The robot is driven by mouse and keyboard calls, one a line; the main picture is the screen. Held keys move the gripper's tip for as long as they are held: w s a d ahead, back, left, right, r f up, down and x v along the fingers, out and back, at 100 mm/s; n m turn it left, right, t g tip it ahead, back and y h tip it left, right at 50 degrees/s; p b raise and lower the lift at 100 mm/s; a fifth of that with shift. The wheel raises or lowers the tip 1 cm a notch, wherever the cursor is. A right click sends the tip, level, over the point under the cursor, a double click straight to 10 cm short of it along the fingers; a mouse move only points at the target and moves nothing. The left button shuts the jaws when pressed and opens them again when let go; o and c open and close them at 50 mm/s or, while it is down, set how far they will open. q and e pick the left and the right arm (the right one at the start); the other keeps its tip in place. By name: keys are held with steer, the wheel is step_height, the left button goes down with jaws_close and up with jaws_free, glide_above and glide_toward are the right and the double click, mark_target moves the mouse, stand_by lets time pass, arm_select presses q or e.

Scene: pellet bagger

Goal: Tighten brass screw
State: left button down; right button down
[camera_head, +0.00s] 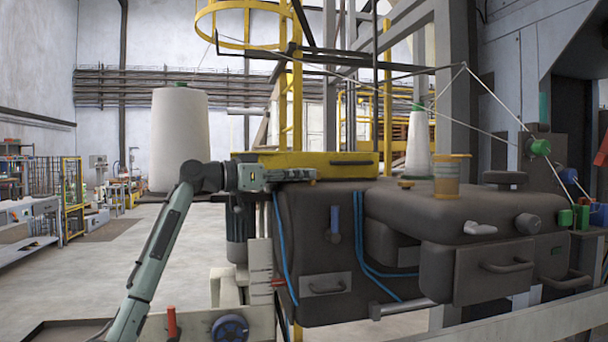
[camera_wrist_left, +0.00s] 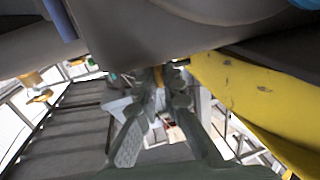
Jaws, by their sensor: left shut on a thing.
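My left gripper (camera_head: 312,174) is at the front face of the yellow box-like part on the dark machine. In the left wrist view, its two fingers (camera_wrist_left: 158,88) are closed together on a small brass-coloured piece, which looks like the brass screw (camera_wrist_left: 158,75). The fingers hide most of the screw, and I cannot tell how far in it sits. In the head view, the gripper covers the screw. My right gripper is not in view.
The yellow part (camera_head: 330,158) lies along the machine top, close to my gripper. A brass knob (camera_head: 406,184) and an amber cup (camera_head: 447,178) stand on the dark machine body (camera_head: 318,235). Blue cables hang down its front. A large white spool (camera_head: 180,135) stands behind my arm.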

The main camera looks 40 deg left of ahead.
arm_select(q)
steer(key=shift+w+a+m+g+h, duration=0.1)
steer(key=shift+m+g+h, duration=0.45)
steer(key=shift+h, duration=0.25)
steer(key=shift+w+a+m+g+h, duration=0.1)
steer(key=shift+m+g+h, duration=0.35)
steer(key=shift+m+h, duration=0.3)
steer(key=shift+f, duration=0.1)
steer(key=c, duration=1.7)
jaws_free()
steer(key=v, duration=1.2)
steer(key=shift+w+a, duration=0.1)
